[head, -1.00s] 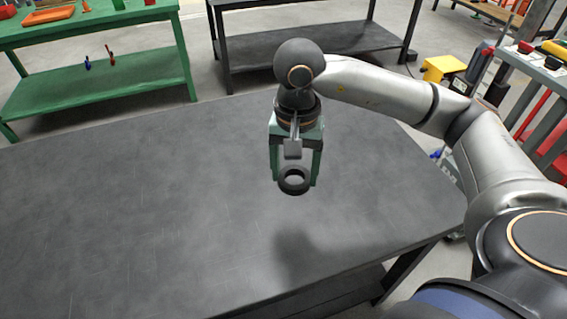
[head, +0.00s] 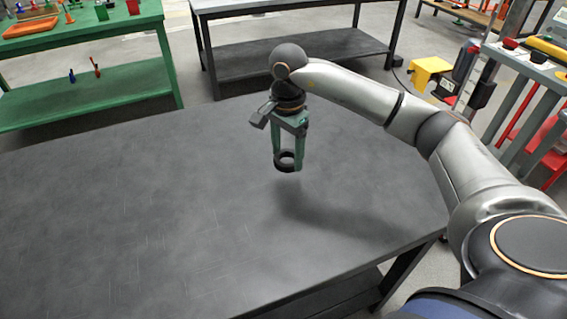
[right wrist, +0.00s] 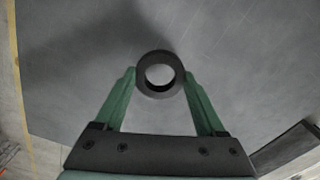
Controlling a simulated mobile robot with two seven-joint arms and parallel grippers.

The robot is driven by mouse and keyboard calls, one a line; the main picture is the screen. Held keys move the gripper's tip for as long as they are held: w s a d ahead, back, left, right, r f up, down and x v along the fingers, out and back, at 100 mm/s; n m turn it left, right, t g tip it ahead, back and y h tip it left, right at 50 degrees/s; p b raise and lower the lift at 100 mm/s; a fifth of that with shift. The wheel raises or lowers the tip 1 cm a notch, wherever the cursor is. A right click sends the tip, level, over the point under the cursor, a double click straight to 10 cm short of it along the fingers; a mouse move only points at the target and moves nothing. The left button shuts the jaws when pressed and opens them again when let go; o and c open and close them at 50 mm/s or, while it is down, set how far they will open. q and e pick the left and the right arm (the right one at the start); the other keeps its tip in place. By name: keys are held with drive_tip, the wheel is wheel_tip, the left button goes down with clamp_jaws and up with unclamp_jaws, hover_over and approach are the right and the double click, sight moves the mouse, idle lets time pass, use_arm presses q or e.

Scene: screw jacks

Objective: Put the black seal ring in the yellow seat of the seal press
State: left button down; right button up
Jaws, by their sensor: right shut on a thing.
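The black seal ring (head: 286,167) is held between the two green fingers of my right gripper (head: 288,156), above the dark table. In the right wrist view the ring (right wrist: 160,57) shows its round hole, with a fingertip of the right gripper (right wrist: 160,76) on each side of it. The ring is clear of the table top, and its shadow lies on the surface. I cannot make out the seal press or its yellow seat for certain in any view. My left gripper is not in view.
The dark table top (head: 130,210) is bare. A green bench (head: 85,100) with small parts stands at the back left and another dark bench (head: 290,50) behind. At the right are a yellow object (head: 430,72) and a grey rack (head: 530,75) with coloured items.

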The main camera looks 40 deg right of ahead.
sight(284, 174)
drive_tip(key=w+f, duration=0.1)
drive_tip(key=f, duration=0.1)
drive_tip(key=w+d+f, duration=0.1)
drive_tip(key=w+f, duration=0.1)
drive_tip(key=shift+d, duration=0.1)
drive_tip(key=shift+f, duration=1.5)
drive_tip(key=shift+f, duration=0.2)
drive_tip(key=o, duration=1.3)
drive_tip(key=shift+r, duration=0.1)
